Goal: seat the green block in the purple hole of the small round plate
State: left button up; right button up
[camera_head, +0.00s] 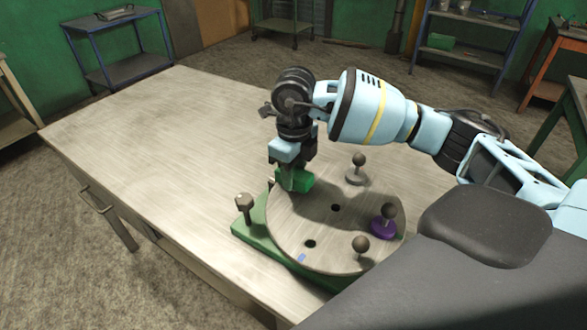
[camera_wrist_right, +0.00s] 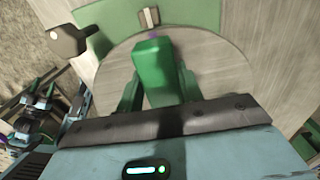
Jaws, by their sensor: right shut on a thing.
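My right gripper (camera_head: 290,186) is shut on the green block (camera_head: 300,181) over the far left part of the small round plate (camera_head: 290,222). In the right wrist view, the green block (camera_wrist_right: 155,75) sits between the two fingers of the gripper (camera_wrist_right: 158,95), with the plate (camera_wrist_right: 215,70) behind it. I cannot tell whether the block touches the plate. A small purple patch shows just past the block's end there. My left gripper is not in view.
The table (camera_head: 150,135) is clear on the left.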

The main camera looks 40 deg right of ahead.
aim_at(294, 172)
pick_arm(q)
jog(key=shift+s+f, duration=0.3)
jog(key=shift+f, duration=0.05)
pick_arm(e)
jog(key=shift+f, duration=0.8)
jog(key=o, duration=0.7)
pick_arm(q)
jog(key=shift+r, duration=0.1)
pick_arm(e)
jog(key=shift+r, duration=0.15)
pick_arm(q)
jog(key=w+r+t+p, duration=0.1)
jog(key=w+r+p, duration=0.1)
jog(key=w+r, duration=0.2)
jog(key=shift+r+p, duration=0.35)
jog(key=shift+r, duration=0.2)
pick_arm(e)
jog(key=shift+r, duration=3.55)
